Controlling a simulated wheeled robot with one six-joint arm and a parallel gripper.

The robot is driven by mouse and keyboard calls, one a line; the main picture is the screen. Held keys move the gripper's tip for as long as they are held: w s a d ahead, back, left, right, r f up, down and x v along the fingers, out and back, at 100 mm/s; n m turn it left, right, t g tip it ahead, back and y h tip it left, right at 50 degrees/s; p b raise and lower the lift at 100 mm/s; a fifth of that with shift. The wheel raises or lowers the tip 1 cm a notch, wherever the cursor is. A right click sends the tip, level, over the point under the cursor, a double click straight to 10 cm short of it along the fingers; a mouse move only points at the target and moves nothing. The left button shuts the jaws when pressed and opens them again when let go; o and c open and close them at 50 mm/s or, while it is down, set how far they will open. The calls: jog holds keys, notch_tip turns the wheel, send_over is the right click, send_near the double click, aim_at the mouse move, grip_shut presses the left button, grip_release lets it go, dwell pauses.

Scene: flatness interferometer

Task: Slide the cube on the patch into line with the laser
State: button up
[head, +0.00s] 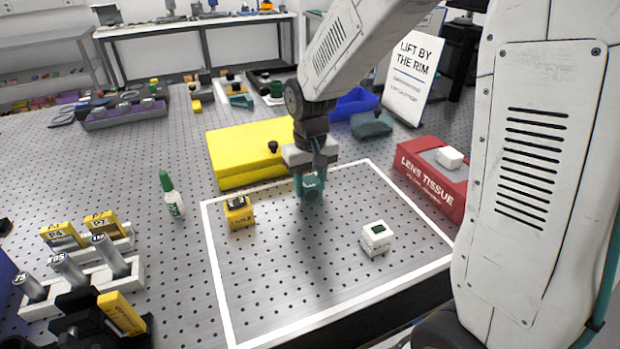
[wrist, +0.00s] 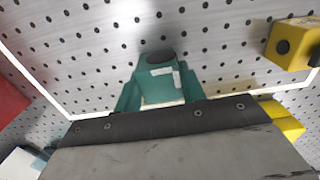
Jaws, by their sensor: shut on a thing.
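My gripper (head: 310,190) is closed on a teal cube (head: 312,183), low over the white-outlined patch (head: 300,290) on the perforated table. In the wrist view the cube (wrist: 160,75) sits between teal fingers, with a dark round spot and a pale label. I cannot tell whether it touches the surface. A yellow laser block (head: 238,213) stands near the patch's left edge; the wrist view shows its dark round aperture (wrist: 283,46). A white cube (head: 377,240) with a dark green window stands front right of my gripper, apart from it.
A large yellow case (head: 235,150) stands behind the patch. A red lens tissue box (head: 425,175) is at its right edge. A green-capped bottle (head: 170,197) and racks with cylinders (head: 65,268) are to the left. The patch's front middle is clear.

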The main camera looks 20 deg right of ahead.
aim_at(312, 181)
jog(key=shift+s, duration=0.1)
jog(key=o, duration=1.2)
jog(key=shift+d, duration=0.15)
notch_tip(312, 181, up, 8)
jog(key=shift+f, duration=0.1)
jog(key=shift+t, duration=0.7)
jog(key=s+d+r, duration=0.1)
jog(key=s+r, duration=0.1)
jog(key=s, duration=0.6)
jog(key=s+d+r, duration=0.1)
jog(key=s+r, duration=0.1)
jog(key=s, duration=0.6)
jog(key=s+d+r, duration=0.1)
jog(key=s+r, duration=0.1)
jog(key=s, duration=0.6)
jog(key=shift+s+d+r, duration=0.15)
jog(key=shift+s+r, duration=0.1)
jog(key=shift+s, duration=0.15)
